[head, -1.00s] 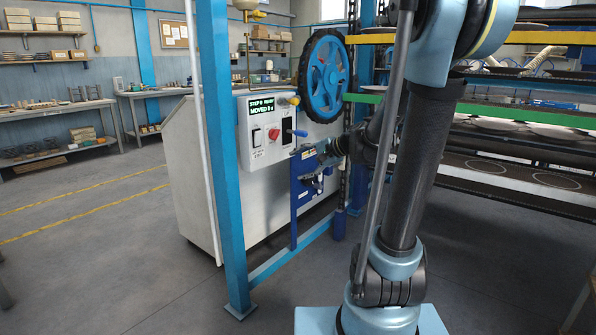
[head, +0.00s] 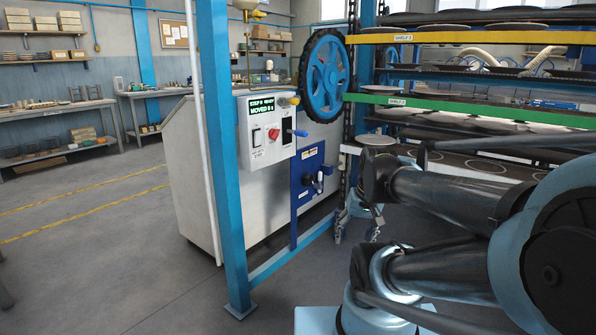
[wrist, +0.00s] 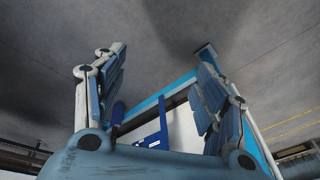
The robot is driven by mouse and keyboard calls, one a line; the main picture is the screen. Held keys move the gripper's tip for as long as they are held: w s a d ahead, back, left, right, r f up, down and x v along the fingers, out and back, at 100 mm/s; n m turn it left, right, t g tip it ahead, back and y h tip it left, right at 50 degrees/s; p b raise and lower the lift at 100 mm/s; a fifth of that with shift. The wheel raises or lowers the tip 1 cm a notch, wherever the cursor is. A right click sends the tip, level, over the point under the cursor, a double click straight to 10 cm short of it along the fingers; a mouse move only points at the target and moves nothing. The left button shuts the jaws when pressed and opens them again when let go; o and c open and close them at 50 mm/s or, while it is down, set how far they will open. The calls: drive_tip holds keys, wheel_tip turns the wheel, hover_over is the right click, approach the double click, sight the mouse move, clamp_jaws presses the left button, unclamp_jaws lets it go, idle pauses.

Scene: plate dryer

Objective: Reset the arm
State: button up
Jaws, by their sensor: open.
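My gripper (head: 357,232) hangs low with its fingers pointing down, to the right of the blue lever box (head: 312,172) on the machine's front. The wrist view shows its two padded fingers spread wide with nothing between them (wrist: 160,75). My arm is folded low across the right side of the head view. The control panel (head: 267,130) has a green-lit display, a red knob and small levers; its display reads a step line and a "MOVED" line, the small print blurred. The blue handwheel (head: 328,76) is above it.
The dryer rack (head: 470,115) with yellow and green shelf rails and plates stands behind my arm at the right. A blue post (head: 222,170) stands in front of the pale cabinet (head: 185,160). The grey floor (head: 100,270) at left is clear.

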drive_tip(key=shift+n+h, duration=0.4)
drive_tip(key=shift+h, duration=0.3)
drive_tip(key=s+d, duration=0.1)
drive_tip(key=s+f, duration=0.1)
drive_tip(key=s+d, duration=0.1)
drive_tip(key=shift+d+f, duration=0.3)
drive_tip(key=shift+d, duration=0.05)
